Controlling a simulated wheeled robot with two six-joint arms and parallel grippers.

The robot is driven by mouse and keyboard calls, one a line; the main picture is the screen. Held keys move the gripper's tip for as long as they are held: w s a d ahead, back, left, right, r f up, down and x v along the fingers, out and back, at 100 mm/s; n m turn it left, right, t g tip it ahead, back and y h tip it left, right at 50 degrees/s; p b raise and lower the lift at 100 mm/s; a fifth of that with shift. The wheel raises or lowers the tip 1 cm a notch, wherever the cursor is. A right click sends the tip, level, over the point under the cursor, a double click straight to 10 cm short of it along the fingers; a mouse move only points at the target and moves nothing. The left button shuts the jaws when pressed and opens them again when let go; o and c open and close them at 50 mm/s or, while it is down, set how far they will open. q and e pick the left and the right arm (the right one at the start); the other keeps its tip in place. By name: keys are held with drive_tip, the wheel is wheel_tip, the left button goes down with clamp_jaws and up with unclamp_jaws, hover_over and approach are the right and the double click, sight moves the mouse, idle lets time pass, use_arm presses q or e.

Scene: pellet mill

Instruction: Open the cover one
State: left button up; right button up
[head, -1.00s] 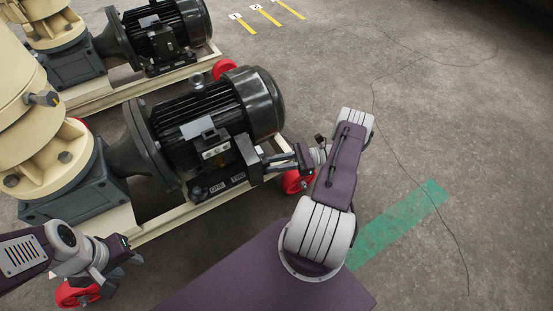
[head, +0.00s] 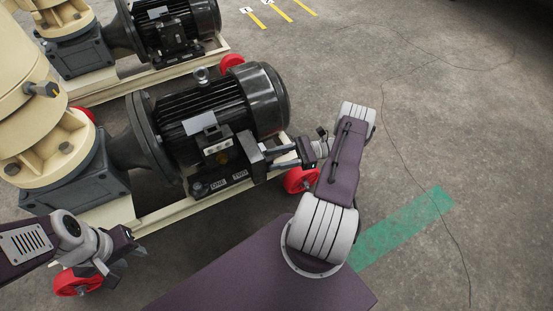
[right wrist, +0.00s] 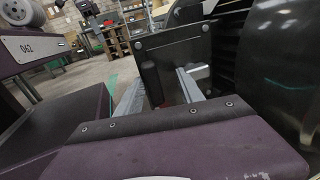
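I cannot tell which part is cover one. My right gripper (head: 279,157) is beside this panel, its two fingers apart; contact is unclear. My left gripper (head: 124,257) is open and empty, low left, away from the box.
The motor rests on a cream frame (head: 170,216) with red wheels (head: 299,180). A second motor (head: 174,27) stands behind. Cream mill housings (head: 40,130) fill the left. Concrete floor with a green stripe (head: 405,228) is open on the right.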

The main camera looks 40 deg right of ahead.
drive_tip(key=v, duration=0.9)
idle(0.4)
